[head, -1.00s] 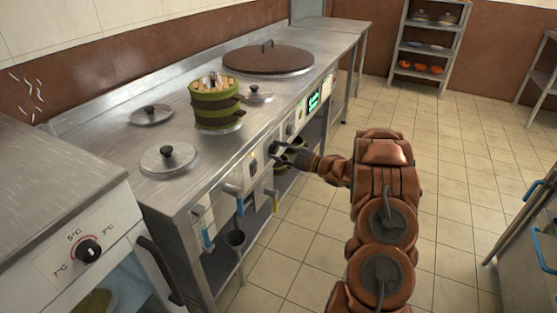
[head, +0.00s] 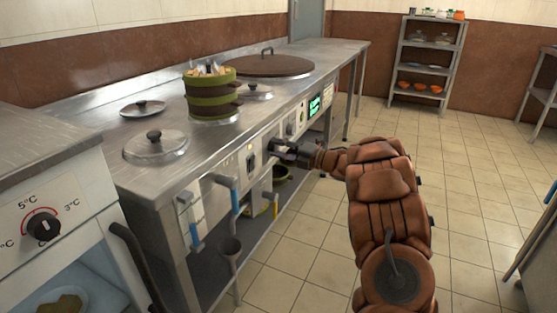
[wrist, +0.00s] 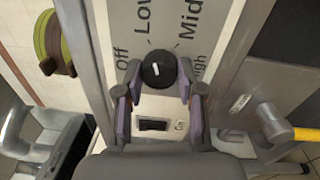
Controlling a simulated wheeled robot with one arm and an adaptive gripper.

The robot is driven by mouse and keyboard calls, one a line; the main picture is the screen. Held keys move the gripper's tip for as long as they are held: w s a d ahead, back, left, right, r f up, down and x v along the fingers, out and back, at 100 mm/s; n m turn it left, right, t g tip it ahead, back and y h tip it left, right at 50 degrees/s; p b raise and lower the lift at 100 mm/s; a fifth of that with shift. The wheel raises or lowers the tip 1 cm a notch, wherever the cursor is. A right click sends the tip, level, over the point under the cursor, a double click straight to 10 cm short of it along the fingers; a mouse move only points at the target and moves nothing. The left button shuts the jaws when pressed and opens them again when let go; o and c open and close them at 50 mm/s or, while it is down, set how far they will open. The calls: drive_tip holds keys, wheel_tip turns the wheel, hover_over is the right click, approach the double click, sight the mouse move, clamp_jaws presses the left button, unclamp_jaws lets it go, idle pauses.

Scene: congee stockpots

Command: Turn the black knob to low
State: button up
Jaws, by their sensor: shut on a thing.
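The black knob (wrist: 158,70) sits on a pale panel on the stove front, with Off, Low, Mid and High printed around it in the wrist view. In the head view my gripper (head: 278,148) is at the stove's front panel and hides the knob.
A dark rocker switch (wrist: 153,125) is just below the knob. A yellow-ended handle (wrist: 305,134) is at the right. Blue-handled taps (head: 228,182) line the front. A bamboo steamer (head: 211,98) stands on top. Another knob (head: 43,226) is on the fridge unit.

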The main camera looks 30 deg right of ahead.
drive_tip(key=shift+d+f+n+b, duration=0.1)
drive_tip(key=shift+n+b, duration=0.9)
drive_tip(key=shift+b, duration=0.05)
drive_tip(key=o, duration=1.1)
drive_tip(key=shift+o, duration=0.2)
drive_tip(key=shift+s, duration=0.1)
drive_tip(key=v, duration=1.1)
drive_tip(key=shift+s+d, duration=0.3)
drive_tip(key=shift+d, duration=0.05)
